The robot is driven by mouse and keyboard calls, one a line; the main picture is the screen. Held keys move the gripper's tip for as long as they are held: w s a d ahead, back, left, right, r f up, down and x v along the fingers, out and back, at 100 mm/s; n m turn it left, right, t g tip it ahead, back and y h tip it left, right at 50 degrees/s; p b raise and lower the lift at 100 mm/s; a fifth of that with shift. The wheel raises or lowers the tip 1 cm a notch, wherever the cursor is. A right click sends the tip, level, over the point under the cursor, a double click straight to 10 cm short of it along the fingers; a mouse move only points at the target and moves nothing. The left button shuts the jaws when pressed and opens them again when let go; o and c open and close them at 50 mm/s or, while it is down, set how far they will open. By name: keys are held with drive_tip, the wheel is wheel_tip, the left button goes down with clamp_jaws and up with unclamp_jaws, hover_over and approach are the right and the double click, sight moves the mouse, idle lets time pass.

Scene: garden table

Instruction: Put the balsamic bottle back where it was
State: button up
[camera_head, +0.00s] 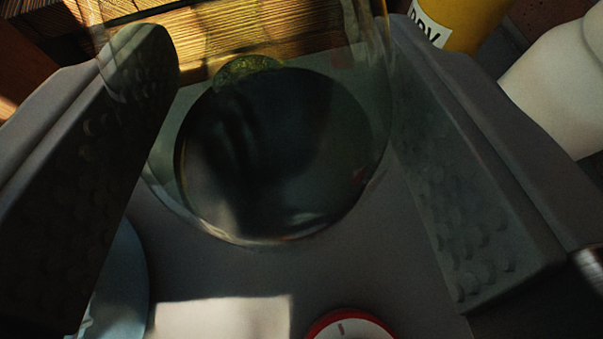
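The balsamic bottle (270,150) shows large in the middle, as a clear glass body with a dark round mass inside. I take it for the balsamic bottle; no label on it can be read. My gripper (285,130) has one dark, dimpled finger on each side of it. The glass reaches both fingers and overlaps the left fingertip, so the gripper looks shut on it. The glass runs out of the top of the picture. Whether its base touches anything cannot be told.
A yellow container (462,22) with a partly cut-off label stands at the top right. A white rounded object (565,85) is at the right edge. Wooden slats (210,40) lie at the top. A red-rimmed round object (350,326) and a pale blue round one (125,275) are at the bottom.

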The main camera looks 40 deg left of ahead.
drive_tip(key=shift+f, duration=4.05)
drive_tip(key=shift+f, duration=0.1)
drive_tip(key=o, duration=1.2)
drive_tip(key=shift+o, duration=0.2)
drive_tip(key=v, duration=1.2)
drive_tip(key=shift+s, duration=0.1)
